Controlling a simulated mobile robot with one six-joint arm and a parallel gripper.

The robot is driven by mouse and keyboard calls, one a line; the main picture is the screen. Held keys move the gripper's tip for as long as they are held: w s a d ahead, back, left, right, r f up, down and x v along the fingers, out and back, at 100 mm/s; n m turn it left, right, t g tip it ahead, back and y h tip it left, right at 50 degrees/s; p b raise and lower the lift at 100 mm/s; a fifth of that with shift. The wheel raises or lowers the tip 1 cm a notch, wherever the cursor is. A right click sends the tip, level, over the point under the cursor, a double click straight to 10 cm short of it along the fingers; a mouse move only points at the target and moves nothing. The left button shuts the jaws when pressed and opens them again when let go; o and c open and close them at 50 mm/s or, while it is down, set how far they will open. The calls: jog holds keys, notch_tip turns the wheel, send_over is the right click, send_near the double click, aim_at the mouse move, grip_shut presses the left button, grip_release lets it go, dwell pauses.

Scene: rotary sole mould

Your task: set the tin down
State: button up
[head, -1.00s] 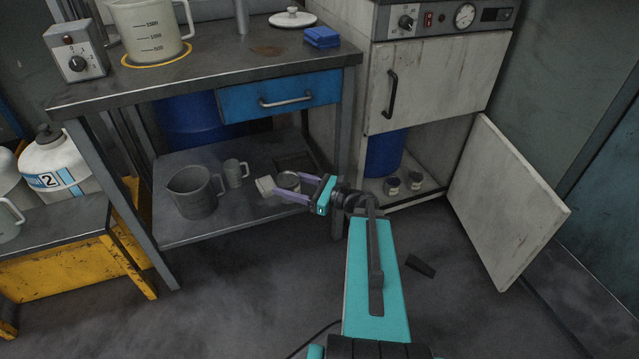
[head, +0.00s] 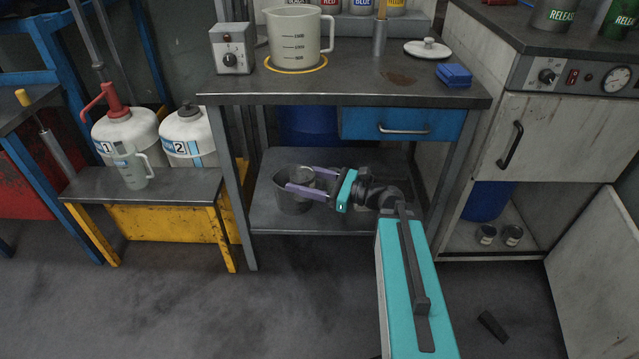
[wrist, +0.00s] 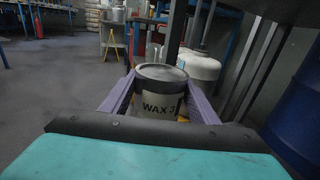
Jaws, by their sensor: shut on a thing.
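Two small tins (head: 487,234) stand in the open cupboard at the right. A low bench (head: 150,192) at the left holds a small jug (head: 131,168). White canisters (head: 189,135) stand behind it. The workbench top (head: 350,90) is overhead.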

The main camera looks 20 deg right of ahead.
notch_tip(320, 180, up, 39)
jog(key=p, duration=3.7)
jog(key=shift+a+p, duration=0.25)
jog(key=shift+p, duration=0.1)
jog(key=shift+w+d, duration=0.1)
jog(key=shift+d, duration=0.05)
